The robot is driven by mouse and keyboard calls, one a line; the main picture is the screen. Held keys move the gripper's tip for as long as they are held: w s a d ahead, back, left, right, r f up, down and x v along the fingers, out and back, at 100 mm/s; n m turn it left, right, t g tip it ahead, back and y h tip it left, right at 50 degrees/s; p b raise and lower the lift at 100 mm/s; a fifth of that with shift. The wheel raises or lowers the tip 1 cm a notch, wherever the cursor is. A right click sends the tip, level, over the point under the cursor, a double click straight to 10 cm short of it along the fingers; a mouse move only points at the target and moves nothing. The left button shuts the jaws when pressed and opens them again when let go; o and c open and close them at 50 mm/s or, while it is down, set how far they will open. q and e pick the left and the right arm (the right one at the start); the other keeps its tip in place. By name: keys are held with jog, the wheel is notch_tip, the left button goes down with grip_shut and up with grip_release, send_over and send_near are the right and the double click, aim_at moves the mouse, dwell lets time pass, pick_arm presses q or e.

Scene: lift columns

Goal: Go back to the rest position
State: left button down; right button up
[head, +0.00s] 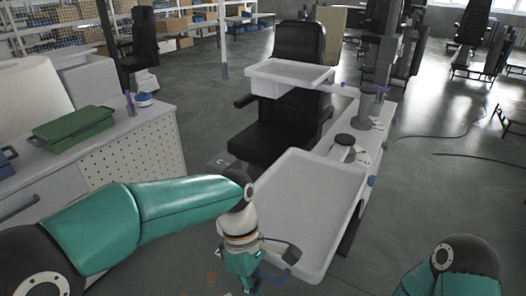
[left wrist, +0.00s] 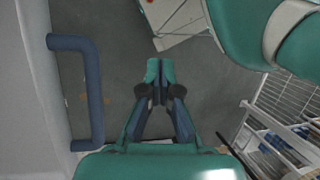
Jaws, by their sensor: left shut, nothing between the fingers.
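My left arm comes in from the left in the head view. My left gripper (head: 246,272) hangs down at the bottom middle, partly hidden by its own wrist and cut by the frame edge. In the left wrist view the left gripper (left wrist: 160,72) is shut, with its fingertips together and nothing between them, over the grey floor. Only a teal and black part of my right arm shows at the bottom right of the head view; its gripper is out of view.
A large white tray (head: 292,205) is close to the right of my left gripper. Behind are a smaller white tray (head: 262,83) and a black chair (head: 262,139). A cabinet with a green case (head: 73,129) stands left. A blue handle (left wrist: 96,95) is left of the fingers. Floor (head: 440,190) is open at right.

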pick_arm(q)
jog(key=s+a+f+n+g, duration=0.2)
jog(key=a+f, duration=0.5)
jog(key=f, duration=0.6)
jog(key=s+a+f+m+t+h, duration=0.1)
jog(key=s+a+f+m, duration=0.1)
jog(key=s+f, duration=0.5)
jog(key=s+a+f+m+h, duration=0.2)
jog(key=s+f+m, duration=0.15)
jog(key=f, duration=0.55)
jog(key=w+m+t, duration=0.1)
jog(key=m, duration=0.1)
jog(key=w+f+m+t, duration=0.1)
jog(key=m+t, duration=0.1)
jog(key=m, duration=0.1)
jog(key=w+m+t, duration=0.1)
jog(key=m+t, duration=0.1)
jog(key=shift+w+d+f+m+y, duration=0.25)
jog(key=shift+w+f+y, duration=0.05)
jog(key=shift+f+y, duration=0.1)
